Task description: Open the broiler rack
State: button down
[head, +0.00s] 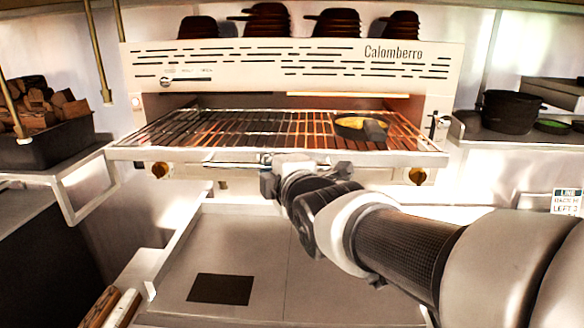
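The broiler (300,65), a pale box marked "Calomberro", stands at the back centre. Its wire rack (225,127) lies under the hood with a pale front rail (180,154), and reaches out in front of the hood. A thin handle bar (225,164) runs below the rail. A dark pan (350,131) with yellow food sits on the right part of the rack. My gripper (266,175) is at the handle bar near the middle of the rail; whether it touches the bar, and its finger opening, cannot be made out.
Dark stacked bowls (266,20) stand on top of the broiler. A wood-filled bin (50,132) is at left, a black pot (510,111) on the right shelf. The lower counter (255,245) in front is mostly clear, with a dark square.

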jog(key=shift+r, duration=0.1)
jog(key=c, duration=1.6)
grip_release()
jog(key=shift+c, duration=0.2)
jog(key=v, duration=1.2)
jog(key=s+d+f+m+g+h, duration=0.2)
jog(key=d+f+m+h, duration=0.2)
jog(key=d+f+m, duration=0.35)
jog(key=s+d+f+m+g+b, duration=0.1)
jog(key=s+d+f+m+g, duration=0.2)
jog(key=s+f+m, duration=0.4)
jog(key=s+d+f+m+g+h+b, duration=0.1)
jog(key=s+d+f+m+g, duration=0.3)
jog(key=s+f+m, duration=0.3)
jog(key=s+f+g, duration=0.1)
jog(key=s+f, duration=0.1)
jog(key=s, duration=0.1)
jog(key=shift+s+d+h, duration=0.2)
jog(key=shift+s+h, duration=0.1)
jog(key=shift+s, duration=0.1)
